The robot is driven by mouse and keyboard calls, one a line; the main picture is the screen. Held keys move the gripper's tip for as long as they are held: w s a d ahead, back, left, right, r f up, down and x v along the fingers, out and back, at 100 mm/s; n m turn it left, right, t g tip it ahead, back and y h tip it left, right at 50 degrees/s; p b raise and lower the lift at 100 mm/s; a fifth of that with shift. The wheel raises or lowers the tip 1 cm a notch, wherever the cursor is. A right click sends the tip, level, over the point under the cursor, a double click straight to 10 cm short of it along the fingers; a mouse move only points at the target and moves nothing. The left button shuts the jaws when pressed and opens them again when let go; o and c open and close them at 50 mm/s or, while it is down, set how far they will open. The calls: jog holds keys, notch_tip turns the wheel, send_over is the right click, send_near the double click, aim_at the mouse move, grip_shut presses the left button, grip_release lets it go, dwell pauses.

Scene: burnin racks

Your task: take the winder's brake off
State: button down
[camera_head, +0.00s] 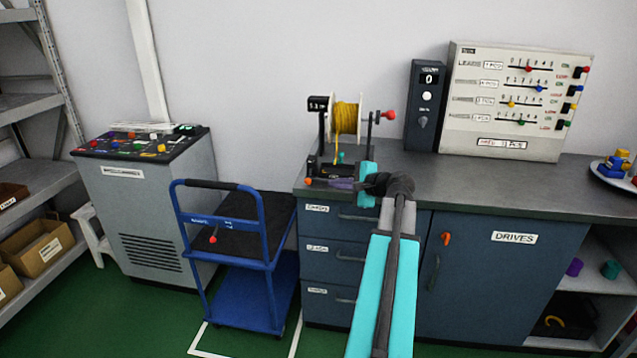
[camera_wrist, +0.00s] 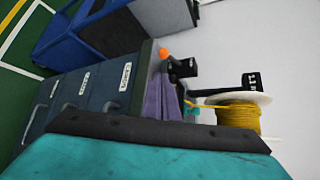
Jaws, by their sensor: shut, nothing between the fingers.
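The winder (camera_head: 322,135) stands at the left end of the bench, with a spool of yellow cord (camera_head: 346,117) and a red crank knob (camera_head: 390,115) on its right. A small orange knob (camera_head: 308,181) sits low at its front left, beside a black block. The orange knob also shows in the wrist view (camera_wrist: 164,53). Which part is the brake is not labelled. My gripper (camera_head: 336,184) has purple fingers, shut and empty, at the winder's foot just right of the orange knob. In the wrist view the fingers (camera_wrist: 163,84) point toward the knob; contact cannot be told.
A black counter unit (camera_head: 426,105) and a grey slider panel (camera_head: 515,100) stand on the bench to the right. The drawers and the DRIVES cupboard (camera_head: 500,270) are below. A blue trolley (camera_head: 240,245) and a control console (camera_head: 150,200) stand left.

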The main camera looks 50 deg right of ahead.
aim_at(319, 189)
jog(key=shift+s+d+r, duration=0.1)
jog(key=shift+d+r, duration=0.1)
jog(key=shift+r, duration=0.1)
jog(key=shift+p+x, duration=0.6)
jog(key=shift+x, duration=4.45)
jog(key=shift+s+d+r+p, duration=0.1)
jog(key=shift+s+r+p, duration=0.05)
jog(key=shift+p, duration=0.45)
